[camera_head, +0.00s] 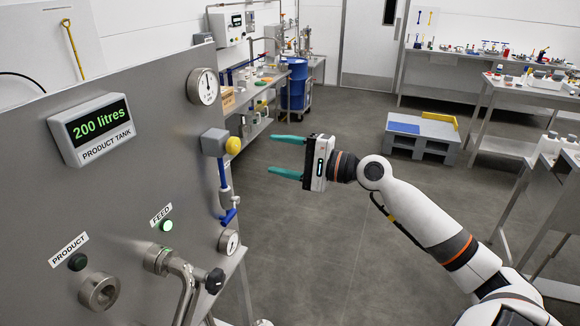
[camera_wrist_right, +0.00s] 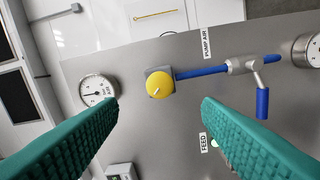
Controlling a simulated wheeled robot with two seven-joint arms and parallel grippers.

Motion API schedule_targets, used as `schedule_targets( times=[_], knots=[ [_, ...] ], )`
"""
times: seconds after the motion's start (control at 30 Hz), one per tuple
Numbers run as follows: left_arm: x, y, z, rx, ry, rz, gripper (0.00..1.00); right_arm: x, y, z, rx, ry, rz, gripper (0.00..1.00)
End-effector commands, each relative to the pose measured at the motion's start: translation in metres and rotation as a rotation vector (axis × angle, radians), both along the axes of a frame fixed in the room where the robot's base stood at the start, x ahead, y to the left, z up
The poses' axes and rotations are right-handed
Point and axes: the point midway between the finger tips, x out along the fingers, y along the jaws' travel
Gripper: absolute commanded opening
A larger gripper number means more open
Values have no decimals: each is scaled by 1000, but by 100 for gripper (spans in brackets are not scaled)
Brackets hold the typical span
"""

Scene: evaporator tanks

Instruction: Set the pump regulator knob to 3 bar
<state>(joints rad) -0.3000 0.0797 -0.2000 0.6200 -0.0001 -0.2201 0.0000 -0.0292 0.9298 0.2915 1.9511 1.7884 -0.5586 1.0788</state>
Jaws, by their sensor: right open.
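The yellow round regulator knob (camera_head: 233,145) sits on a grey block on the steel panel (camera_head: 135,205). In the right wrist view the knob (camera_wrist_right: 160,85) faces me, with a short white pointer mark on its face. My right gripper (camera_head: 270,155) is open and empty, its teal fingers pointing at the knob from a distance, apart from it. In the wrist view the knob appears between the fingers. A round gauge (camera_head: 203,86) is above the knob and also shows in the wrist view (camera_wrist_right: 97,90); its scale is too small to read. My left gripper is not in view.
Below the knob are a blue pipe with a blue-handled valve (camera_wrist_right: 262,100) and a second gauge (camera_head: 229,242). The panel also bears a green "200 litres" display (camera_head: 95,128), a lit FEED lamp (camera_head: 166,225) and a valve handle (camera_head: 214,281). Open floor lies behind my gripper.

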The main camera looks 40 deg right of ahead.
Motion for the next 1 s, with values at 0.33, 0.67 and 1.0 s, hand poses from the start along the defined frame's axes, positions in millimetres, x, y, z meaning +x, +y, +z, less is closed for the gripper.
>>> schedule_targets(
  times=[0.33,0.67,1.0],
  knots=[
    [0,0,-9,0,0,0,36,-17,-10,0,0,1,0,59],
    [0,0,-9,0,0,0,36,-17,-10,1,-1,-1,0,59],
    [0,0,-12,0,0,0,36,-7,-27,-32,-34,21,-60,59]
  ],
)
